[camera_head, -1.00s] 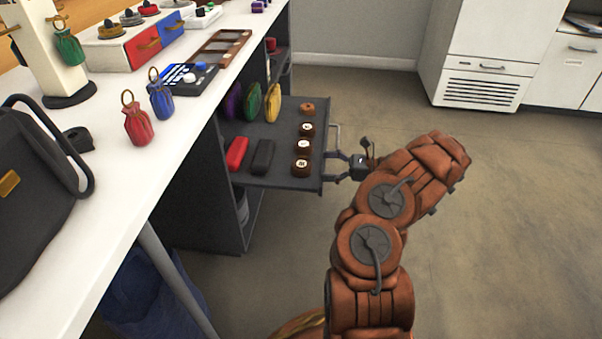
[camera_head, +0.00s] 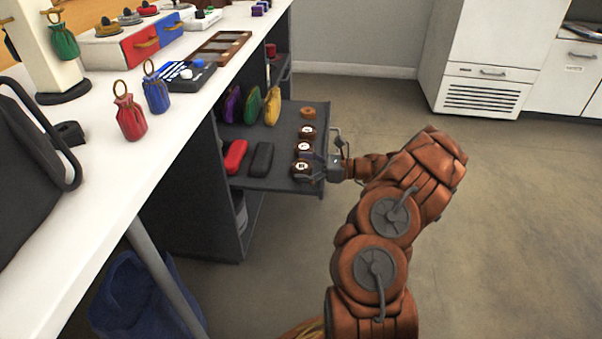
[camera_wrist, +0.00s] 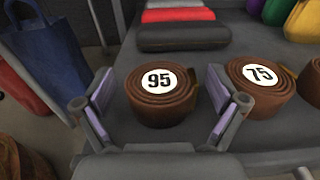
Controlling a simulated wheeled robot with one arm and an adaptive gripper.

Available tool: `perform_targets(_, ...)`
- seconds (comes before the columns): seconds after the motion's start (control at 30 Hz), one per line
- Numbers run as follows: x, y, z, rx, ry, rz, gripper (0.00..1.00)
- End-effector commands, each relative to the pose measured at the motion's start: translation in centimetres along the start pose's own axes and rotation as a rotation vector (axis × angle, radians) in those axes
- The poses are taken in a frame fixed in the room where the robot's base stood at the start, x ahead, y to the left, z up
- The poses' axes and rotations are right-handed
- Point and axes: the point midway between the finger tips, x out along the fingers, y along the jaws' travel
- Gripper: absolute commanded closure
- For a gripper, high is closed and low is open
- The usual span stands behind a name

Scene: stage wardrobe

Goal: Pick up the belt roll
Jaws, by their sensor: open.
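Brown belt rolls with white number labels stand in a row on a dark pull-out shelf (camera_head: 270,172). The roll marked 95 (camera_wrist: 160,108) is centred in the wrist view and appears to be the nearest roll in the head view (camera_head: 301,166). The roll marked 75 (camera_wrist: 258,90) sits just right of it in the wrist view. My gripper (camera_wrist: 160,88) is open, with one finger on each side of the 95 roll and a visible gap on the left. In the head view my gripper (camera_head: 312,170) reaches over the shelf's outer edge.
A red case (camera_head: 235,157) and a black case (camera_head: 261,159) lie beside the rolls. Purple, green and yellow pouches (camera_head: 271,106) stand farther back. The white counter (camera_head: 180,135) overhangs on the left. Open floor lies to the right.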

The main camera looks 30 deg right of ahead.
Motion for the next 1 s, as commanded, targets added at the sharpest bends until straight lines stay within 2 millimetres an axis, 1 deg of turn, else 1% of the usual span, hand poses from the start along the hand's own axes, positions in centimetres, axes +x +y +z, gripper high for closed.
perform_targets(0.07,-0.04,-0.01,0.05,0.000,0.000,0.000,0.04)
perform_targets(0.1,-0.03,0.00,0.05,0.000,0.000,0.000,0.06)
perform_targets(0.73,-0.04,0.01,0.05,0.000,0.000,0.001,0.72)
perform_targets(0.77,-0.04,0.00,0.07,0.000,-0.001,0.001,0.74)
perform_targets(1.0,-0.04,0.01,0.19,-0.001,-0.001,0.001,0.74)
